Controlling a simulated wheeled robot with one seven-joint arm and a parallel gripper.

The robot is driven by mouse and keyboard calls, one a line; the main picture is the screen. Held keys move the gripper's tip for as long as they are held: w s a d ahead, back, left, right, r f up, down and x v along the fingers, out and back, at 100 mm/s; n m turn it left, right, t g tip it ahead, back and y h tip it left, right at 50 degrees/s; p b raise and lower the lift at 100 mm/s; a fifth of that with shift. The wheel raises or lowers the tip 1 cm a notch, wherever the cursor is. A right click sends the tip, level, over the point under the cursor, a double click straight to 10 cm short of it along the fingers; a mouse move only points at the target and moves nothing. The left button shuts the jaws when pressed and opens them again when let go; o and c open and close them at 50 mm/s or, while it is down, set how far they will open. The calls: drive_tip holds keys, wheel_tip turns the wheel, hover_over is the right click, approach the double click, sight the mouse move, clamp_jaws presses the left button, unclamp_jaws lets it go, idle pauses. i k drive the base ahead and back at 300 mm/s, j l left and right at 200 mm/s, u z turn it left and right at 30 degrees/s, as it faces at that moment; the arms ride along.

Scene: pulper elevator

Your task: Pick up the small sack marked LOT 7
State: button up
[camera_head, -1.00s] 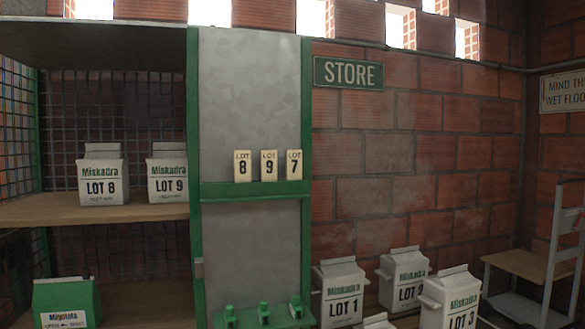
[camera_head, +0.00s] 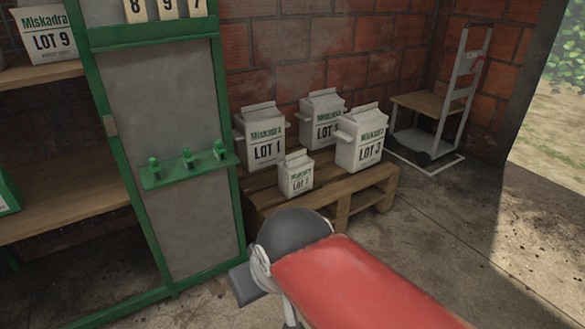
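The small sack (camera_head: 297,177) is white with a folded top and stands upright at the front left of a wooden pallet. Its label is small and reads LOT with what looks like a 7. It stands in front of the larger LOT 1 sack (camera_head: 262,136) and to the left of the LOT 3 sack (camera_head: 362,140). My red and grey arm crosses the lower middle of the view, in front of and below the pallet. My gripper's fingers cannot be made out in the view. Nothing covers the small sack.
Another large sack (camera_head: 322,112) stands at the back of the pallet (camera_head: 345,190). A green-framed panel (camera_head: 168,130) with a small peg ledge (camera_head: 188,170) stands close on the left. A hand truck (camera_head: 440,110) is behind right. The concrete floor on the right is clear.

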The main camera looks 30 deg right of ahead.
sight(295, 173)
drive_tip(key=i+l, duration=0.2)
drive_tip(key=l, duration=0.2)
drive_tip(key=i+l, duration=0.25)
drive_tip(key=l, duration=0.15)
drive_tip(key=i+l, duration=0.2)
drive_tip(key=l, duration=0.15)
drive_tip(key=i+l, duration=0.25)
drive_tip(key=l, duration=0.15)
drive_tip(key=i+l, duration=0.2)
drive_tip(key=l, duration=0.2)
drive_tip(key=i+l, duration=0.25)
drive_tip(key=l, duration=0.15)
